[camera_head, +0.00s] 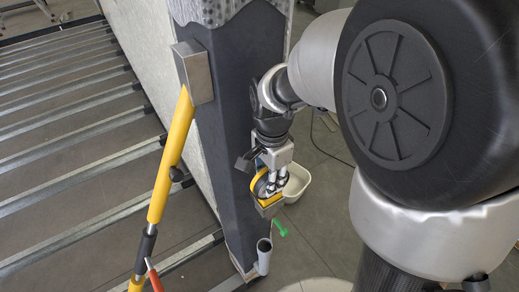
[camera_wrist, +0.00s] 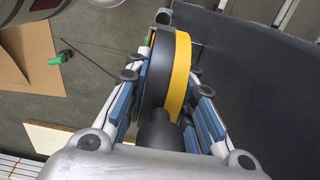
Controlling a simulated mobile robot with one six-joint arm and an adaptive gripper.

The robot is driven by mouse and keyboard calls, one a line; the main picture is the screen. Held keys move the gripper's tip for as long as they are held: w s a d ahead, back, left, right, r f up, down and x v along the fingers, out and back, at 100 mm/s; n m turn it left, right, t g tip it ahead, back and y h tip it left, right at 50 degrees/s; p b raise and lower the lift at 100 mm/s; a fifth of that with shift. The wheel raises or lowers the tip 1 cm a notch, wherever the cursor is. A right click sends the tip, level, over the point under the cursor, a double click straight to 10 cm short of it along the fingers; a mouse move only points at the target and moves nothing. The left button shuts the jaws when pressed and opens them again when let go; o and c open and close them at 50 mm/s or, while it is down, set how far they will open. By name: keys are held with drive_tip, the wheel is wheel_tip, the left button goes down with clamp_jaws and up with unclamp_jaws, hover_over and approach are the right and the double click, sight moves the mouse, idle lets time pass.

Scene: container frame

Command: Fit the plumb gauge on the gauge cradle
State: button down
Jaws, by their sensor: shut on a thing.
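A round black-and-yellow gauge (camera_wrist: 180,78), which I take as the plumb gauge, is between the fingers of my gripper (camera_wrist: 165,100) in the wrist view. The blue finger pads press on it from both sides. In the head view my gripper (camera_head: 272,182) hangs in front of the dark column (camera_head: 232,120), low down. The yellow part of the gauge (camera_head: 262,200) shows under it. A small grey box-like piece (camera_head: 269,210) is just below the yellow part; I cannot tell whether it is the gauge cradle or whether they touch. My gripper partly hides the gauge.
A yellow prop (camera_head: 168,160) slants up to a metal block (camera_head: 195,72) on the column, left of my gripper. A white basin (camera_head: 298,183) stands behind my gripper. A grey tube (camera_head: 264,256) is near the column's foot. A green item (camera_head: 280,228) lies nearby.

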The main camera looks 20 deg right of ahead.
drive_tip(key=shift+f, duration=0.25)
drive_tip(key=c, duration=1.3)
unclamp_jaws()
wheel_tip(320, 180, up, 12)
